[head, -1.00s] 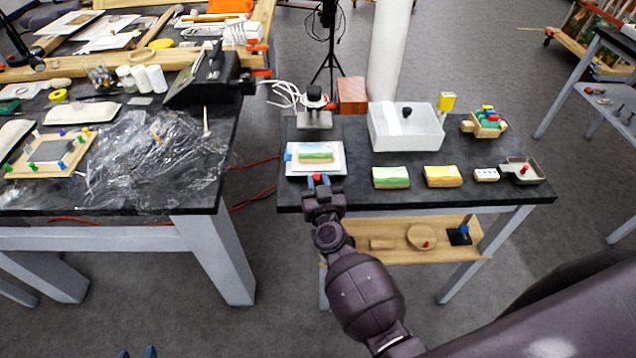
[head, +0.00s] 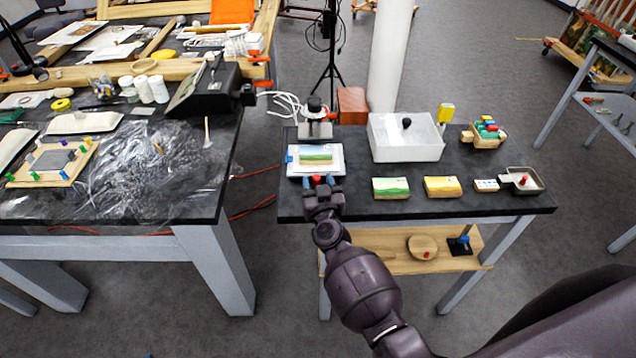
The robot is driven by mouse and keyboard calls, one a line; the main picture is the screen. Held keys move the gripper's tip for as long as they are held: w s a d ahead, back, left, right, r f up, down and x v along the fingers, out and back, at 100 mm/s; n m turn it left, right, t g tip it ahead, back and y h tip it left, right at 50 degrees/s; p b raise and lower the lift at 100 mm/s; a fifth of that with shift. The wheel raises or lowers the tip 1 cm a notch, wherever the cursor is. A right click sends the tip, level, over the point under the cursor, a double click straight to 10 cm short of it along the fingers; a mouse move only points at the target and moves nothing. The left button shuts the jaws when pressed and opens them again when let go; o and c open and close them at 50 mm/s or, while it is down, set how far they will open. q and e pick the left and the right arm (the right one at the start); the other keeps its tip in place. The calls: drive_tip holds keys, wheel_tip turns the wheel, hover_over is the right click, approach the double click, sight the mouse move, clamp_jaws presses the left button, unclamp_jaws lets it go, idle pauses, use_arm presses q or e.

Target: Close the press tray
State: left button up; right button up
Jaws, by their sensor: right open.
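The press tray (head: 296,172) is a white slide-out plate at the left end of the dark table. A small landscape-painted piece (head: 316,154) lies on it. The press (head: 315,130), with its black knob, stands right behind the tray. A red handle (head: 317,180) is at the tray's front edge. My right gripper (head: 318,182) is open at that edge, its blue fingertips on either side of the red handle. I cannot tell whether they touch it. My left gripper is not in view.
A white bin (head: 405,151) with a black knob, a green piece (head: 390,188), a yellow piece (head: 442,187) and a small grey tray (head: 524,186) share the table. A plastic-covered table (head: 120,218) stands left across a gap. A wooden shelf (head: 390,262) is below.

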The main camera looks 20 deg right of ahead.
drive_tip(key=shift+s, duration=0.55)
drive_tip(key=s+a, duration=0.1)
drive_tip(key=s, duration=0.8)
drive_tip(key=shift+s+a, duration=0.15)
drive_tip(key=shift+s, duration=0.2)
